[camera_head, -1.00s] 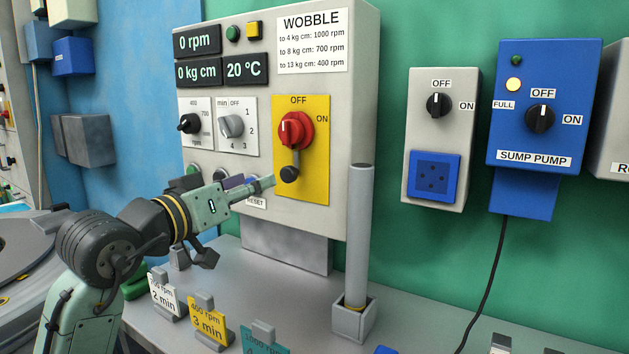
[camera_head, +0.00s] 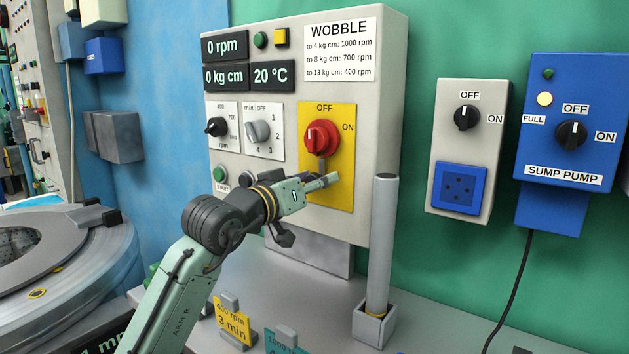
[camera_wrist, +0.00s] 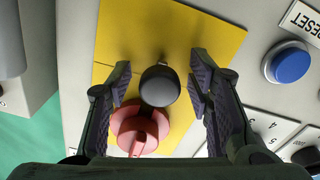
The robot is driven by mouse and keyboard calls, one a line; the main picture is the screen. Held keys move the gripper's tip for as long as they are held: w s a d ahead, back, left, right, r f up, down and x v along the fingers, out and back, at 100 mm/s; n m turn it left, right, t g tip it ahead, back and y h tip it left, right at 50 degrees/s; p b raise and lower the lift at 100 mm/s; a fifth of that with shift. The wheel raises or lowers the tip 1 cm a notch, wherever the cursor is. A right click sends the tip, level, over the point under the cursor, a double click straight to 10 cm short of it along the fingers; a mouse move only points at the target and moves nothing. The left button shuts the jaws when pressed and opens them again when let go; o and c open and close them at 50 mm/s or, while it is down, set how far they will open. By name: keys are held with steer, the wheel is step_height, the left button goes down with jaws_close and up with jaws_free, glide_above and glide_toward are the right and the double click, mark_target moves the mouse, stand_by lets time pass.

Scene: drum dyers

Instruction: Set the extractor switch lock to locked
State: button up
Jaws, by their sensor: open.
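The extractor switch is a red rotary knob (camera_head: 321,137) on a yellow plate (camera_head: 340,192), set toward OFF. The red knob also shows in the wrist view (camera_wrist: 138,130). In the wrist view a round black knob (camera_wrist: 160,86), likely the lock handle below the red knob, sits between my fingers. My gripper (camera_wrist: 160,78) is open, with one finger on each side of the black knob and gaps visible on both sides.
A blue RESET button (camera_wrist: 290,63) lies right of the fingers in the wrist view. A grey upright post (camera_head: 382,245) stands right of my gripper. Coloured cards (camera_head: 232,320) stand on the bench below. The sump pump box (camera_head: 570,120) is far right.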

steer(key=shift+c, duration=0.4)
jaws_close()
steer(key=shift+r, duration=0.1)
stand_by(0.3)
